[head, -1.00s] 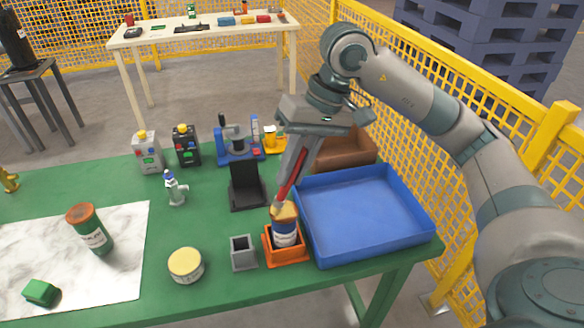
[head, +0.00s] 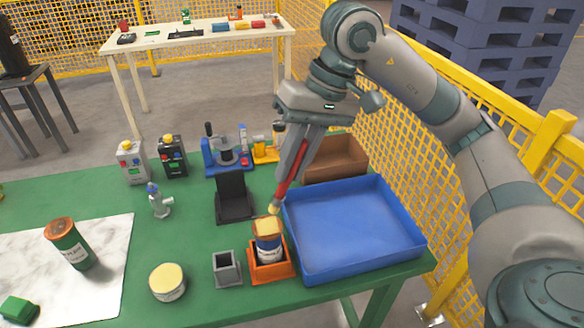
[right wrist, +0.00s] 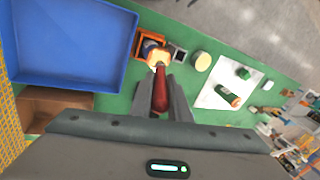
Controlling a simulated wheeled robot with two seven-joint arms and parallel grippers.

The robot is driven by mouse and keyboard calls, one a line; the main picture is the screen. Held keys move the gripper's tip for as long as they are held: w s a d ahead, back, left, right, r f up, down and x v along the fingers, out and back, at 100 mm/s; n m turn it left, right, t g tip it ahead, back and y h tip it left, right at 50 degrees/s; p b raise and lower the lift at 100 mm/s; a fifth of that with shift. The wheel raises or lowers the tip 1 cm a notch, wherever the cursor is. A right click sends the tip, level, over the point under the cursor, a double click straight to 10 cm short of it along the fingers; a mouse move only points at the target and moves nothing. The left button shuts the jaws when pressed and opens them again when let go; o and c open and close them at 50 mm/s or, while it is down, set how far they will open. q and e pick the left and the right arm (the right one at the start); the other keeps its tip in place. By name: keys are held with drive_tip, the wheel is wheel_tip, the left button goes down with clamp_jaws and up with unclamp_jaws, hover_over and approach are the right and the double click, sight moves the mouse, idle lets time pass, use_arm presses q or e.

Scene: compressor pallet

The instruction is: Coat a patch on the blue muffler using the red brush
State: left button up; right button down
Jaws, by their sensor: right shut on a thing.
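The red brush (head: 285,185) is held in my right gripper (head: 290,175), which is shut on its handle. My left gripper is not in view.
The can sits in an orange holder (head: 272,272) beside a grey square cup (head: 227,270). A blue tray (head: 350,225) lies right, a brown box (head: 335,160) behind it. A cream-lidded tin (head: 167,282) and a green can (head: 68,243) stand left. Yellow fencing borders the right.

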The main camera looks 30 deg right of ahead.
drive_tip(key=shift+p+v, duration=0.3)
drive_tip(key=shift+v, duration=0.65)
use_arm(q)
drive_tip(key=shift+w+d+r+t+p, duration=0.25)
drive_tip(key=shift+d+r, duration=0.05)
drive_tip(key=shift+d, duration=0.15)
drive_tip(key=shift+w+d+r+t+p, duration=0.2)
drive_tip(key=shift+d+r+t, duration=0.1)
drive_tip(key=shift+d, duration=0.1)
use_arm(e)
drive_tip(key=shift+w+a+r, duration=0.1)
drive_tip(key=shift+a+r, duration=0.05)
drive_tip(key=shift+r, duration=0.9)
